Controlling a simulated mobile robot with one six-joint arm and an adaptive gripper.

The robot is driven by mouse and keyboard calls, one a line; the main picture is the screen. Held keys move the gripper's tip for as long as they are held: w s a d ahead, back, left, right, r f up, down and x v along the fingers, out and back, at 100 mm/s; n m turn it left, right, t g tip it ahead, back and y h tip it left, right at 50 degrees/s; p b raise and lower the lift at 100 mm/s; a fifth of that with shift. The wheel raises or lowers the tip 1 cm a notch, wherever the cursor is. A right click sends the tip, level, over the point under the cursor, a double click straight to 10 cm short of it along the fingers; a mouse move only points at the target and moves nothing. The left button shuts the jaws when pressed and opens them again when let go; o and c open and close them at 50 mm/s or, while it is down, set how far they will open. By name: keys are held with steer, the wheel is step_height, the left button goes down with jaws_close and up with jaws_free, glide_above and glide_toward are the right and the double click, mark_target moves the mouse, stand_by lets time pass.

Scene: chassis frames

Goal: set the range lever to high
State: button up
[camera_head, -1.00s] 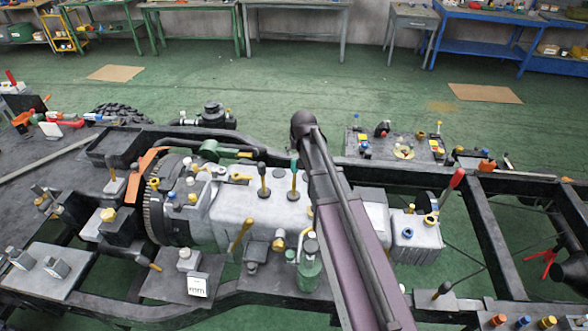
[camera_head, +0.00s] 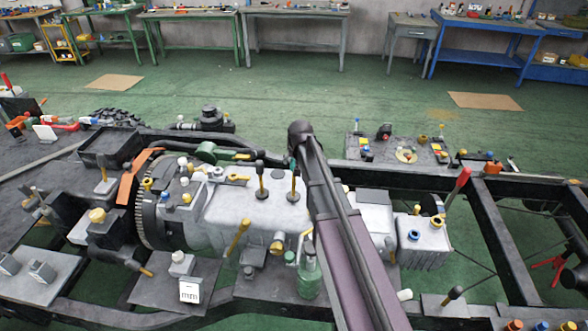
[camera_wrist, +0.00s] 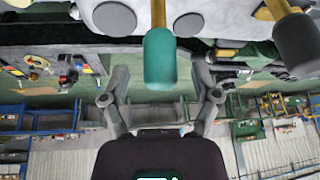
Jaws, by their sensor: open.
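A lever with a teal knob (camera_head: 294,163) and a yellow shaft stands on the grey gearbox housing (camera_head: 235,212). A similar lever with a black knob (camera_head: 260,165) stands just left of it. No label shows which is the range lever. In the wrist view the teal knob (camera_wrist: 159,58) lies between the two fingers of my gripper (camera_wrist: 160,72), with visible gaps on both sides. My gripper is open and holds nothing. The black knob (camera_wrist: 296,44) shows at the right there. In the head view my own arm hides the gripper.
A red-knobbed lever (camera_head: 460,182) stands farther right. A green bottle (camera_head: 309,275) stands in front of the housing. Dark frame rails (camera_head: 495,215) run around the gearbox. A tray with small parts (camera_head: 395,150) sits behind. Green floor is open toward the benches.

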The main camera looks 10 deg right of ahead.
steer(key=shift+b+x, duration=0.75)
steer(key=shift+x, duration=0.35)
jaws_close()
